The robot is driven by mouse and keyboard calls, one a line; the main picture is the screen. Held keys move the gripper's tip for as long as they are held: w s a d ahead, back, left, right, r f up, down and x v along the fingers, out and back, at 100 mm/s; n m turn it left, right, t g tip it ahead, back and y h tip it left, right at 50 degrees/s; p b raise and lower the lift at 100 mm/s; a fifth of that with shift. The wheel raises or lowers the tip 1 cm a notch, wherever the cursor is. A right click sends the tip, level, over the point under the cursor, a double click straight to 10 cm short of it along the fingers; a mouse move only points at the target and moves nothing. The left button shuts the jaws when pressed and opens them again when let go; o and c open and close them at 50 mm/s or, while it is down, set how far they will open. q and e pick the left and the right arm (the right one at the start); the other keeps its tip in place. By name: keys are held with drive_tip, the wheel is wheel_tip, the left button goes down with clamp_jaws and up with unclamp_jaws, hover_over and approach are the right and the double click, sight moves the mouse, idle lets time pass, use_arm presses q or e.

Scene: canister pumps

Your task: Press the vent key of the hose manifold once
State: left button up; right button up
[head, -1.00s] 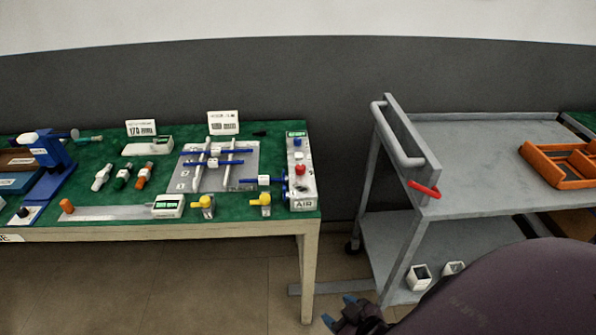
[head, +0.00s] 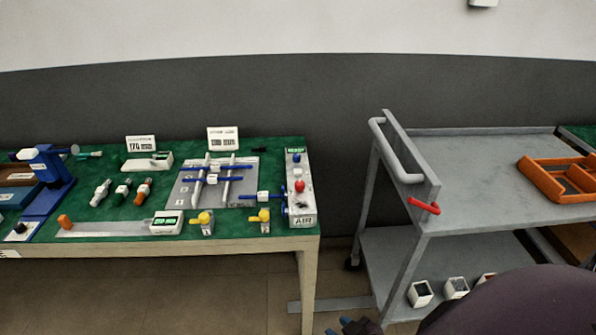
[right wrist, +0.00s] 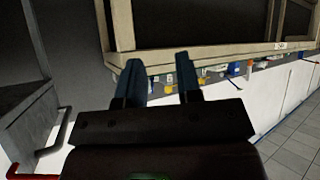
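The hose manifold is the upright-looking white panel marked AIR (head: 303,221) at the right end of the green-topped bench (head: 250,226). It carries a small green display (head: 295,150), a blue key (head: 296,157), a white key (head: 298,171) and a red key (head: 299,186). I cannot read which is the vent key. My right gripper (right wrist: 158,70) is open and empty in the right wrist view, apart from the bench edge. Only its blue fingertips (head: 355,327) show at the bottom of the head view, well below the bench top. My left gripper is not in view.
Yellow-handled valves (head: 204,217) and a grey plate with blue rods (head: 250,182) lie left of the manifold. A grey cart (head: 480,185) with a red-ended handle stands right of the bench, across a gap. It bears an orange tray (head: 548,183).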

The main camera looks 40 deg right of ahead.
clamp_jaws()
idle(1.4)
